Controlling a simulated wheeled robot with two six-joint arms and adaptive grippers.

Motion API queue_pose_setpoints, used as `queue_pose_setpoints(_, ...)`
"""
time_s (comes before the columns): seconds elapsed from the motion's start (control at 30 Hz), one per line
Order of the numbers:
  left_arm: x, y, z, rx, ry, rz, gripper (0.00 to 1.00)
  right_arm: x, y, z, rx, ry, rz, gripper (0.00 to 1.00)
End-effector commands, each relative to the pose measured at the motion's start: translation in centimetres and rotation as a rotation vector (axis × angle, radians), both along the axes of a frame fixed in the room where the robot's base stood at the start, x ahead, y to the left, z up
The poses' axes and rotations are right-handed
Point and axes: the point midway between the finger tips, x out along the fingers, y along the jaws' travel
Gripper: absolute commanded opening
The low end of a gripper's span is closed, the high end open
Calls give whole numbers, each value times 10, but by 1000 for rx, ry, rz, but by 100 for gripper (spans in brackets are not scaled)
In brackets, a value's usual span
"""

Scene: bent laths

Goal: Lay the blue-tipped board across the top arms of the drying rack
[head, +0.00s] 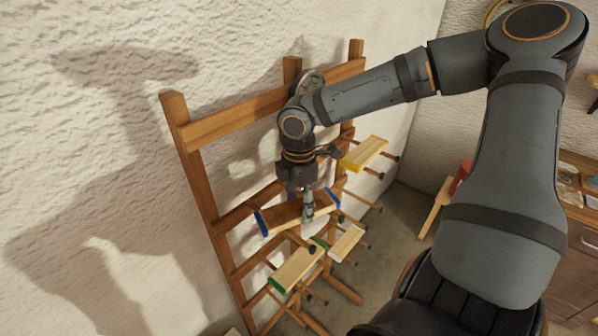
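The blue-tipped board (285,217) is brown wood with a blue band at each end. It is in the middle of the head view, in front of the drying rack (199,178), a wooden frame against the wall with knob-ended arms. My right gripper (308,212) points down at the middle of the board, with its fingers around it, and looks shut on it. I cannot tell whether the board touches any arm below it. The gripper and wrist hide part of the rack and some of its arms. My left gripper is not in view.
A yellow-tipped board (363,154) lies on arms at the rack's right. A green-tipped board (292,270) and a pale board (346,243) lie on lower arms. A wooden cabinet (575,250) stands at the right. Some floor (395,225) is clear between.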

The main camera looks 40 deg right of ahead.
Motion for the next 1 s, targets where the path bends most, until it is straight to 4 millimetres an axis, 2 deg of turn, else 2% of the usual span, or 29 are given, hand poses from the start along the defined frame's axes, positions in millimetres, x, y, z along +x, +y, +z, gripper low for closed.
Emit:
queue_pose_setpoints(0.03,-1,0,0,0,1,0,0,0,0,0,0,0,0,77)
queue_pose_setpoints(0.1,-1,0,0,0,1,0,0,0,0,0,0,0,0,86)
queue_pose_setpoints(0.13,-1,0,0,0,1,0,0,0,0,0,0,0,0,87)
queue_pose_setpoints(0.4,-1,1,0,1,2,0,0,0,0,0,0,0,0,87)
queue_pose_setpoints(0.5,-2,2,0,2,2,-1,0,1,0,6,-1,-3,-1,87)
queue_pose_setpoints(0.57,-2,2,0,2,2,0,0,1,0,15,-2,-5,0,87)
queue_pose_setpoints(0.9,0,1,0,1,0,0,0,1,0,94,-4,-5,-1,87)
queue_pose_setpoints(1.0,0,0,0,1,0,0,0,1,-1,109,-4,-2,-1,87)
